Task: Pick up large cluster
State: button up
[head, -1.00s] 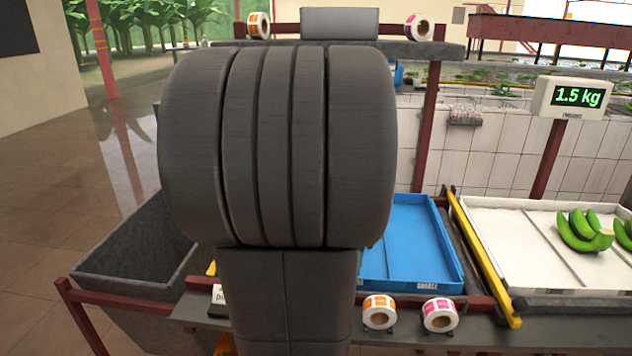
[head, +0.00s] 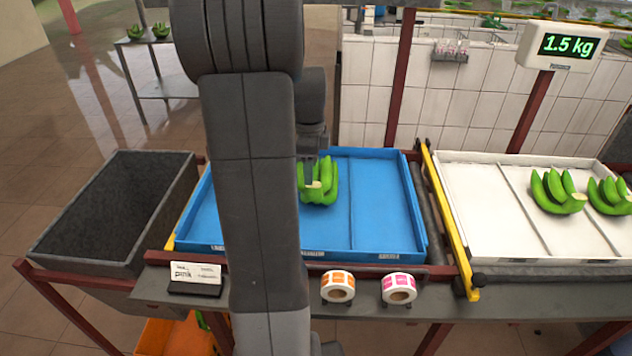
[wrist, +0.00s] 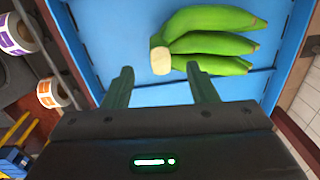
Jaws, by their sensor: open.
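A green banana cluster (head: 319,184) lies in the blue tray (head: 390,205), partly hidden by my arm in the head view. In the wrist view the cluster (wrist: 212,42) shows several fingers and a pale cut crown towards my gripper. My gripper (wrist: 160,78) is open and empty, its two fingertips just short of the crown. In the head view my gripper is mostly hidden behind my arm. Two other green clusters, one (head: 556,192) and another (head: 609,196), lie in the white tray (head: 470,215) at the right.
A scale display (head: 568,45) reads 1.5 kg. A dark grey bin (head: 75,255) stands at the left. A yellow bar (head: 450,220) separates the trays.

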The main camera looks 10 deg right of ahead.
aim_at(317, 178)
jog(key=shift+d+f+p, duration=0.15)
jog(key=shift+f+p, duration=0.25)
jog(key=shift+f, duration=2.4)
jog(key=shift+c, duration=0.3)
grip_shut()
jog(key=shift+w+r, duration=0.1)
jog(key=shift+w, duration=0.05)
